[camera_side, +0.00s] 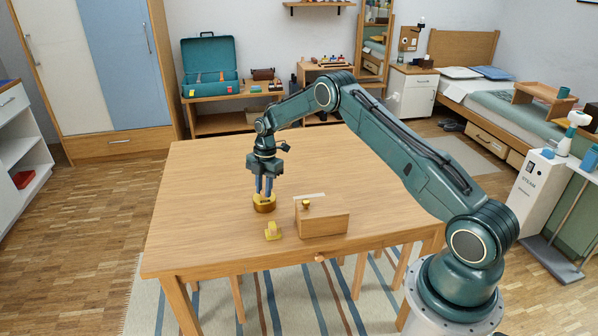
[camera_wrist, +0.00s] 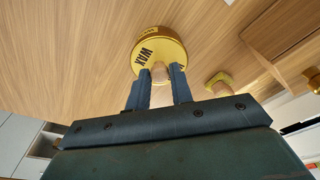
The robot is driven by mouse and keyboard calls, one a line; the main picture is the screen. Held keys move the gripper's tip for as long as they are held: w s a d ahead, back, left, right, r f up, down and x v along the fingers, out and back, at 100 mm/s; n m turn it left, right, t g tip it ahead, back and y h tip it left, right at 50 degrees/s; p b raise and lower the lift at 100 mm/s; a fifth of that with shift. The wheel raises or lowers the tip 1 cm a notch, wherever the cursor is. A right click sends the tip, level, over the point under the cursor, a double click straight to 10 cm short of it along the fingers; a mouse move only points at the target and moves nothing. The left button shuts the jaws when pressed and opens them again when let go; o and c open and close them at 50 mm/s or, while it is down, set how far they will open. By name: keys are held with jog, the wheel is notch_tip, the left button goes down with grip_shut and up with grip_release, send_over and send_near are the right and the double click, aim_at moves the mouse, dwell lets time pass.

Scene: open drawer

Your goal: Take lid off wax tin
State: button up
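The wax tin (camera_side: 264,206) is a round gold tin standing on the table. In the wrist view its lid (camera_wrist: 150,52) faces me, with dark WAX lettering and a pale knob (camera_wrist: 159,73) on top. The lid appears to be on the tin. My gripper (camera_side: 264,193) points down just over the tin. In the wrist view the gripper's two blue fingertips (camera_wrist: 160,72) stand on either side of the knob, very near or touching it. I cannot tell whether they press on it.
A small yellow object with a pale upper part (camera_side: 273,232) lies in front of the tin. A wooden box (camera_side: 324,224) stands to the right, with a small yellow-and-dark item (camera_side: 306,204) by its left end. The table (camera_side: 205,200) is clear to the left and behind.

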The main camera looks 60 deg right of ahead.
aim_at(264, 191)
grip_shut()
jog(key=shift+r, duration=0.15)
notch_tip(264, 191, up, 20)
dwell(0.6)
dwell(0.5)
